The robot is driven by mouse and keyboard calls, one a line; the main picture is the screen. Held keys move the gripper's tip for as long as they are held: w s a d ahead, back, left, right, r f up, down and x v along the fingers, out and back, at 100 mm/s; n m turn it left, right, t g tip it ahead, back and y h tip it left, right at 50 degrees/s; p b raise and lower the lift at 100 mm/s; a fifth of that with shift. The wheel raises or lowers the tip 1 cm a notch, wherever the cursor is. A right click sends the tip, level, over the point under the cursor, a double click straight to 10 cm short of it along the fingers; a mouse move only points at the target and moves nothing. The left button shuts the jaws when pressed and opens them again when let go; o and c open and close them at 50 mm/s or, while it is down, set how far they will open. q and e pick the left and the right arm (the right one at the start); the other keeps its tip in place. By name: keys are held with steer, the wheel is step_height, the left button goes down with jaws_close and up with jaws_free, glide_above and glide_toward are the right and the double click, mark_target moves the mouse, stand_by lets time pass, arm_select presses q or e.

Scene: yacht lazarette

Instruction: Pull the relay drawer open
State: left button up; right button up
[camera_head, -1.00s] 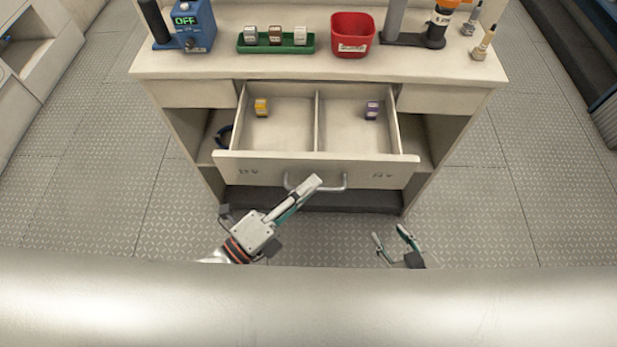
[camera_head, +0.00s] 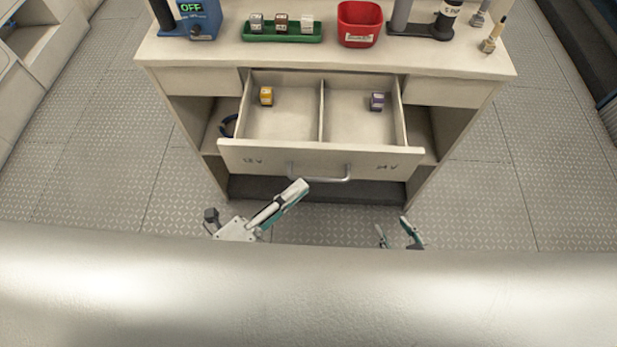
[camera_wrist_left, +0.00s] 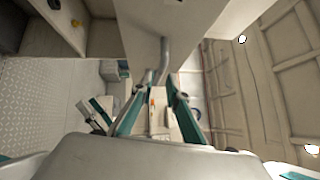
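The relay drawer (camera_head: 235,158) stands pulled out of the bench, showing two compartments. Its grey bar handle (camera_head: 335,179) is on the front, and also shows in the left wrist view (camera_wrist_left: 164,60). My left gripper (camera_head: 298,188) is just in front of and below the handle's left part. In the wrist view its two fingers (camera_wrist_left: 160,90) are apart, with the handle just ahead of the tips; contact is not clear. My right gripper (camera_head: 396,228) is open and empty, low in front of the drawer's right side.
A yellow relay (camera_head: 266,96) lies in the left compartment and a purple one (camera_head: 377,101) in the right. On the bench top (camera_head: 225,58) are a blue OFF-display device (camera_head: 200,18), a green tray (camera_head: 246,34) and a red bin (camera_head: 359,24). The floor beside the bench is clear.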

arm_select(q)
steer(key=r+v, duration=0.1)
steer(key=v, duration=0.6)
steer(key=shift+f, duration=0.5)
steer(key=shift+a, duration=0.1)
steer(key=w+a+f+n+g+y, duration=0.1)
steer(key=w+a+f+n+y, duration=0.1)
steer(key=a+f+n+y, duration=0.3)
steer(key=w+a+f+n+g+y, duration=0.2)
steer(key=a+f+n+y, duration=0.3)
steer(key=f+n, duration=0.8)
steer(key=n+y, duration=0.1)
steer(key=n, duration=0.5)
steer(key=shift+w+a, duration=0.2)
steer(key=shift+a, duration=0.1)
